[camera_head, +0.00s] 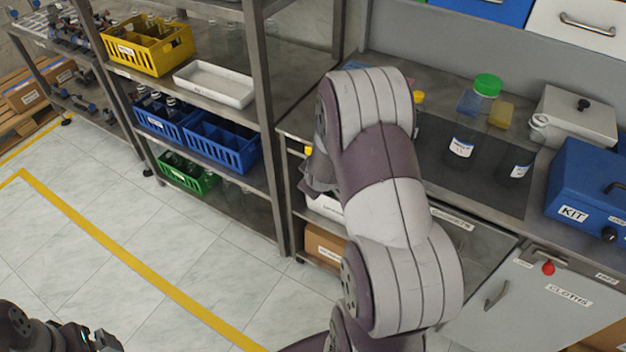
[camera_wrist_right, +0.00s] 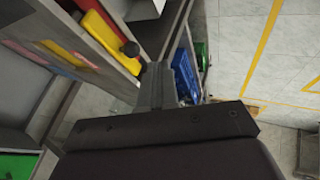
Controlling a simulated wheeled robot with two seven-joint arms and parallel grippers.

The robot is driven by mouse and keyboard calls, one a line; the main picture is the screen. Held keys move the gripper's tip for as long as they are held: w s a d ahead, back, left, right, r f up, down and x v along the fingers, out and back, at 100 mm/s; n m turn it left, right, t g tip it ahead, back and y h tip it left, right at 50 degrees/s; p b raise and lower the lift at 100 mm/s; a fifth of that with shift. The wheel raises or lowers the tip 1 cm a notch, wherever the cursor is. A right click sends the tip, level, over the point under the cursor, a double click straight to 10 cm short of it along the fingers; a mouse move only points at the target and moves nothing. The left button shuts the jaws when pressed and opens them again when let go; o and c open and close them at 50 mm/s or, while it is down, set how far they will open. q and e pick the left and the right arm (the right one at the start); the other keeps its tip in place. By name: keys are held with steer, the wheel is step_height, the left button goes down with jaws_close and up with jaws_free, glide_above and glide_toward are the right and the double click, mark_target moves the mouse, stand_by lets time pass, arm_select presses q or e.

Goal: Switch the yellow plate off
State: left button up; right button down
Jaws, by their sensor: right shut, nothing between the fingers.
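In the right wrist view a yellow slab-like piece (camera_wrist_right: 107,40), which may be the yellow plate, stands at the upper left with a dark round knob (camera_wrist_right: 130,48) at its lower right end. My right gripper (camera_wrist_right: 155,72) is shut and empty, its grey fingers close to that knob; I cannot tell whether they touch. In the head view my right arm hides most of this spot; only a small yellow bit (camera_head: 308,150) shows at its left edge. My left gripper (camera_head: 104,340) is partly in view at the bottom left, far from the bench; its jaws are unclear.
A steel rack holds a yellow crate (camera_head: 150,62), a white tray (camera_head: 213,88) and blue crates (camera_head: 222,152). On the bench stand a green-lidded jar (camera_head: 487,86), a white lidded box (camera_head: 575,125) and a blue kit box (camera_head: 590,190). The tiled floor at left is clear.

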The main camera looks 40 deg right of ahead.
steer(key=v, duration=0.4)
steer(key=shift+a+f, duration=0.1)
steer(key=shift+a, duration=0.15)
steer(key=shift+a, duration=0.1)
